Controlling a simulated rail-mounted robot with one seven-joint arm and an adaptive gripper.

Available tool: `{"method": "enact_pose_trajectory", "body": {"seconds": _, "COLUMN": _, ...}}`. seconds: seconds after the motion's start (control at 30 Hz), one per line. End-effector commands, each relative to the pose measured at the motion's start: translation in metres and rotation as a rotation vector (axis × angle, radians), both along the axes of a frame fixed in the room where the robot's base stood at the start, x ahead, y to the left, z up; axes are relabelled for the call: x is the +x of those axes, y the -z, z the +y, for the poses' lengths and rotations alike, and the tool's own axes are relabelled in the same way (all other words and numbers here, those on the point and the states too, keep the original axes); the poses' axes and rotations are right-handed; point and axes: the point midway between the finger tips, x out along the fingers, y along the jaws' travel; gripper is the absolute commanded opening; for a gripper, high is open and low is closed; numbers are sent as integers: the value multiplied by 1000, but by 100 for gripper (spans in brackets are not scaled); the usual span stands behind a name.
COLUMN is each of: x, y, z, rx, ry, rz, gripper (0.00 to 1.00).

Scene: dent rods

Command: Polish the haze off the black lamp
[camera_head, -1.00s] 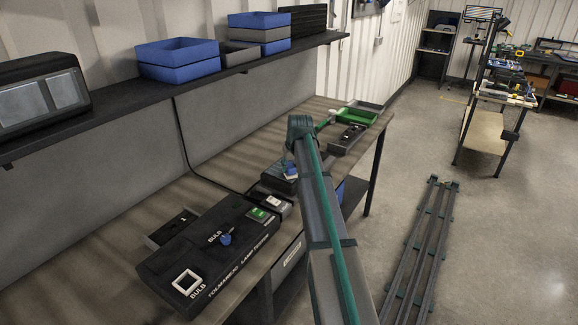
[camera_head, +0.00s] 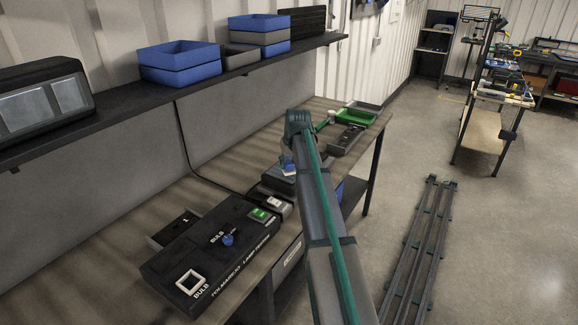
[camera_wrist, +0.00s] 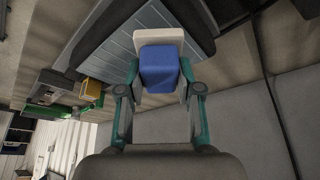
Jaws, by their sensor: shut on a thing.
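My gripper (camera_wrist: 160,70) is shut on a blue block (camera_wrist: 160,72) with a pale pad (camera_wrist: 159,36) on its far end. The black lamp (camera_wrist: 203,30) with a grey ribbed lens (camera_wrist: 115,48) lies beyond it in the wrist view. The pad overlaps the lens there; I cannot tell whether it touches. In the head view the lamp (camera_head: 277,180) is on the bench, partly behind my arm, and a bit of the blue block (camera_head: 287,164) shows above it. Any haze on the lens is too unclear to tell.
A black lamp tester (camera_head: 205,250) with bulb sockets fills the near bench (camera_head: 115,225). A green tray (camera_head: 356,116) and a dark tray (camera_head: 345,139) stand beyond the lamp. A shelf (camera_head: 120,100) with blue bins (camera_head: 180,62) runs above the bench.

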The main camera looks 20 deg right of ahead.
Motion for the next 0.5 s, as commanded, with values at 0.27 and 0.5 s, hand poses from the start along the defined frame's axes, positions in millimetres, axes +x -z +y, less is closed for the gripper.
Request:
{"method": "enact_pose_trajectory", "body": {"seconds": 0.27, "x": 1, "y": -29, "z": 3, "rx": 0, "ry": -3, "rz": -1, "gripper": 7}}
{"method": "enact_pose_trajectory", "body": {"seconds": 0.5, "x": 1, "y": -47, "z": 4, "rx": 0, "ry": -5, "rz": -1, "gripper": 7}}
